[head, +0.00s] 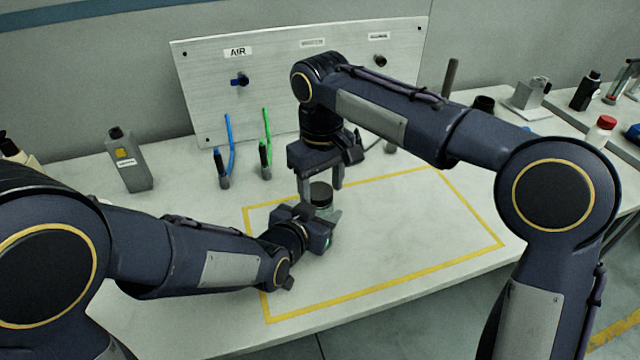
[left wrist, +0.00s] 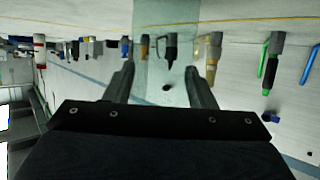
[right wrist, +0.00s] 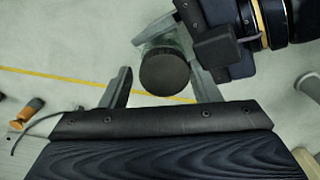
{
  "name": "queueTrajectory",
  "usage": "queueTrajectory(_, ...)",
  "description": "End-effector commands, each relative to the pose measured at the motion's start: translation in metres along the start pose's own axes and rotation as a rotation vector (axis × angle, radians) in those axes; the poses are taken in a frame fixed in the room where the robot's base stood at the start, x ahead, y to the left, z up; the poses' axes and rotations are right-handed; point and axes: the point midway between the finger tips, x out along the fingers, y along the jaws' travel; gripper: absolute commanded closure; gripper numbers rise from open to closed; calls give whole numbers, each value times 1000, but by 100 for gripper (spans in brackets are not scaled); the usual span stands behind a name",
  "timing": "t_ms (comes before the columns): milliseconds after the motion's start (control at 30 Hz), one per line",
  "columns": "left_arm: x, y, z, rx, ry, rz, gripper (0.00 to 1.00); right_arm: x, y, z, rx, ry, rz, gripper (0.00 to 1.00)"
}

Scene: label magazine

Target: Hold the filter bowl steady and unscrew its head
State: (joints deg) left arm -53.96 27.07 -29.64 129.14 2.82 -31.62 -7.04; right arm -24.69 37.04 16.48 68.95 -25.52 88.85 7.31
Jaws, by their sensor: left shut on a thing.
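The filter bowl (left wrist: 165,30) is a clear, see-through cup standing upright inside the yellow outline on the bench. Its head (head: 321,192) is a round black cap on top, seen from above in the right wrist view (right wrist: 165,72). My left gripper (head: 328,217) is shut on the bowl from the side, below the head. My right gripper (head: 321,186) points down from above, its fingers either side of the head. In the right wrist view a gap shows between the head and the left finger, so that gripper is open. Much of the bowl is hidden by my left gripper.
A grey bottle (head: 128,165) stands left. Several items line the right back. The right of the yellow-outlined area (head: 430,215) is clear.

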Motion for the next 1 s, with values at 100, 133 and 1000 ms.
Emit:
queueTrajectory(100, 0, 0, -1, 0, 1, 0, 100, 0, -4, 1, -6, -3, -7, 31)
queueTrajectory(133, 0, 0, -1, 1, 1, 0, 100, 0, -4, 1, -7, -3, -7, 31)
queueTrajectory(1000, 1, 1, 3, 4, -10, 3, 100, -46, -7, 0, -11, 4, -10, 31)
